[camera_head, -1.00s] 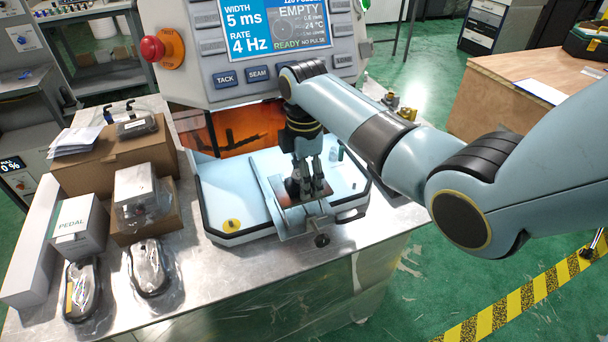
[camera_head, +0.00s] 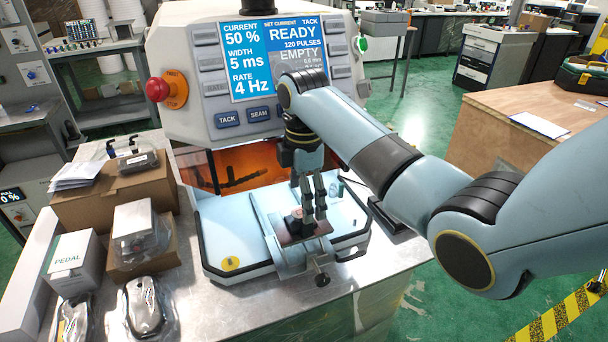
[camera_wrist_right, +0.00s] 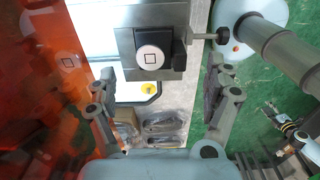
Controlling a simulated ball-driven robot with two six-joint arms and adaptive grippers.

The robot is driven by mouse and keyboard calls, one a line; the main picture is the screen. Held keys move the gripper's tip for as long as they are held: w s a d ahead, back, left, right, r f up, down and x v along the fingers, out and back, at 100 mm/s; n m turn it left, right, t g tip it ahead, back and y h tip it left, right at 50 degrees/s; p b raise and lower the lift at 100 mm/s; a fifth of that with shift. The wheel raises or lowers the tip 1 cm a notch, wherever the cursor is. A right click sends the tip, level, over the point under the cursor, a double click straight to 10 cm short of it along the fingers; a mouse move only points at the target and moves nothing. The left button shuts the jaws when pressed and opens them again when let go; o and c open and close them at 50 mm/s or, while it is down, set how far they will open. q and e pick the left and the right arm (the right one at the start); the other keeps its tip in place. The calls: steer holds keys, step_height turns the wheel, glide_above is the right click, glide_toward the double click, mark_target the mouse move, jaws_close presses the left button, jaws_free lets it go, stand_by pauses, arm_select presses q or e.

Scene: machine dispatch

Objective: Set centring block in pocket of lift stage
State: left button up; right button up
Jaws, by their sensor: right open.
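The lift stage (camera_head: 290,258) is a grey metal stage with a front knob, on the white tray of the machine. A dark block (camera_head: 292,222), apparently the centring block, sits on its top. In the right wrist view this block (camera_wrist_right: 151,58) shows a white round face with a square outline, and a dark piece lies beside it. I cannot tell how deep it sits; the pocket is hidden. My right gripper (camera_head: 311,215) is open above the stage, close to the block. In the wrist view its fingers stand wide apart with nothing between them. My left gripper is not in view.
The machine's screen and button panel (camera_head: 265,70) rise behind the stage, with an orange window (camera_head: 245,168) below. Cardboard boxes (camera_head: 120,190) and bagged items (camera_head: 145,305) crowd the table's left. A yellow disc (camera_head: 231,263) marks the tray's front left.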

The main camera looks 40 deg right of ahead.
step_height(320, 180, up, 7)
steer(key=shift+f, duration=0.15)
stand_by(0.4)
